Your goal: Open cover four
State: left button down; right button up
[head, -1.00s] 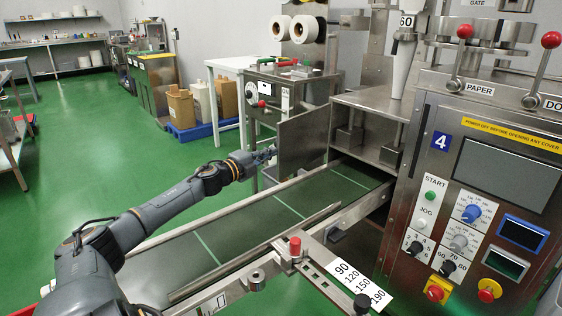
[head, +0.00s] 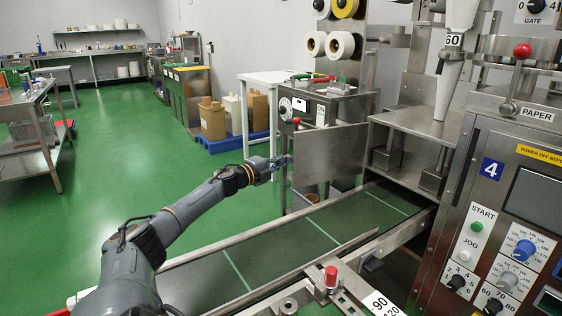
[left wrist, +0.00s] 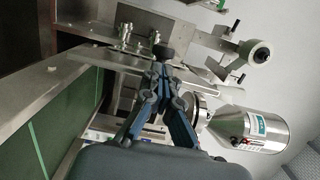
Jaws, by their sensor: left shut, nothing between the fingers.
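Machine four, marked by a blue "4" label (head: 491,169), stands at the right of the head view. A flat steel cover panel (head: 330,156) stands upright at the far side of its conveyor, swung out from the machine's housing so that the opening above the belt shows. My left gripper (head: 284,161) is at the panel's free left edge; I cannot tell whether it touches. In the left wrist view its fingers (left wrist: 162,72) are closed together and empty, with a dark round knob just beyond the tips. My right gripper is not in view.
The green conveyor belt (head: 281,246) runs under my left arm, with a red knob (head: 331,275) on its near rail. A steel cabinet with a red-knobbed lever stands behind the panel. Open green floor (head: 110,200) lies to the left.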

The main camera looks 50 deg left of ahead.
pick_arm(q)
jog(key=shift+w+d, duration=0.1)
jog(key=shift+d, duration=0.35)
jog(key=shift+s+d+f, duration=0.25)
jog(key=shift+s+d, duration=0.1)
jog(key=shift+s, duration=0.15)
jog(key=s, duration=1.1)
jog(key=shift+a+r, duration=0.2)
jog(key=shift+a, duration=0.25)
jog(key=shift+s+r, duration=0.1)
